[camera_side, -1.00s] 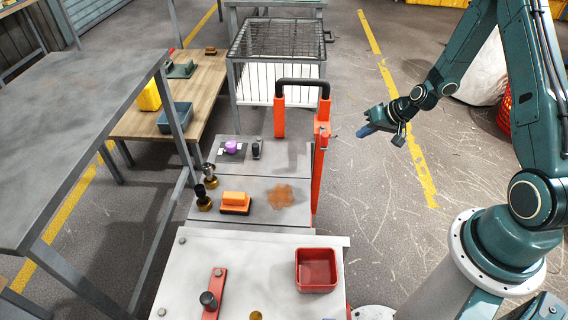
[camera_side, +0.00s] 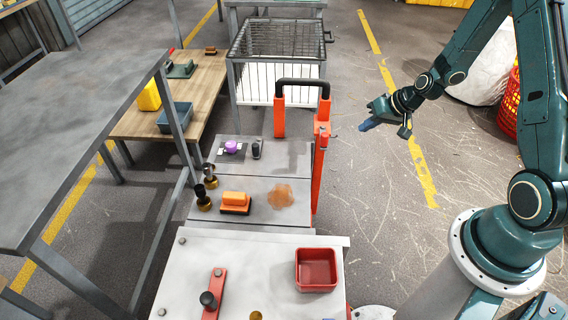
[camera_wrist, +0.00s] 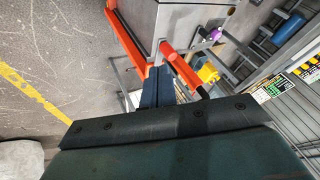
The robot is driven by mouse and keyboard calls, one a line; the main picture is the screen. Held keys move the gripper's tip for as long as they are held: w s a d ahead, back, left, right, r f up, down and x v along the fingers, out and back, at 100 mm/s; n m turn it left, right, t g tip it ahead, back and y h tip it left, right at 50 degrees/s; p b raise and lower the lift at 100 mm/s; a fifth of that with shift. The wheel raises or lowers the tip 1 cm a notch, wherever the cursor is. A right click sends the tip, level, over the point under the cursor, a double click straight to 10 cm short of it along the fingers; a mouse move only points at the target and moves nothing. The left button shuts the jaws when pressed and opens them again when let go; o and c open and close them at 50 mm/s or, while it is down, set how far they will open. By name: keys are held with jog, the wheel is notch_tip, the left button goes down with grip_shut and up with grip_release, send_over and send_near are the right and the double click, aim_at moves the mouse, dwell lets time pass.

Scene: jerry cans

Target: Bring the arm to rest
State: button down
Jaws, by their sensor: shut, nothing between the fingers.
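My gripper (camera_side: 368,125) is in the air to the right of the tall orange frame in the side view, apart from it and clear of the bench. Its blue fingers are together with nothing between them. In the wrist view the fingers (camera_wrist: 157,86) point toward the orange frame and the bench side. My arm reaches up and over from its base at the right.
An orange frame with a black handle (camera_side: 302,83) stands at the bench's right edge. The bench holds a red tray (camera_side: 316,284), an orange block (camera_side: 236,199) and a purple item (camera_side: 232,146). A wire basket (camera_side: 278,40) stands behind. Floor around my gripper is free.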

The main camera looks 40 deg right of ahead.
jog(key=s+a+r+n+g+h, duration=0.15)
jog(key=s+a+r, duration=0.25)
jog(key=r, duration=0.4)
jog(key=s+a+r+n, duration=0.2)
jog(key=s+a+r, duration=0.25)
jog(key=r, duration=0.35)
jog(key=s+a+r+n, duration=0.2)
jog(key=s+a+r, duration=0.2)
jog(key=r, duration=0.3)
jog(key=s+a+r, duration=0.2)
jog(key=s+r, duration=0.2)
jog(key=s, duration=0.6)
jog(key=shift+s+a, duration=0.15)
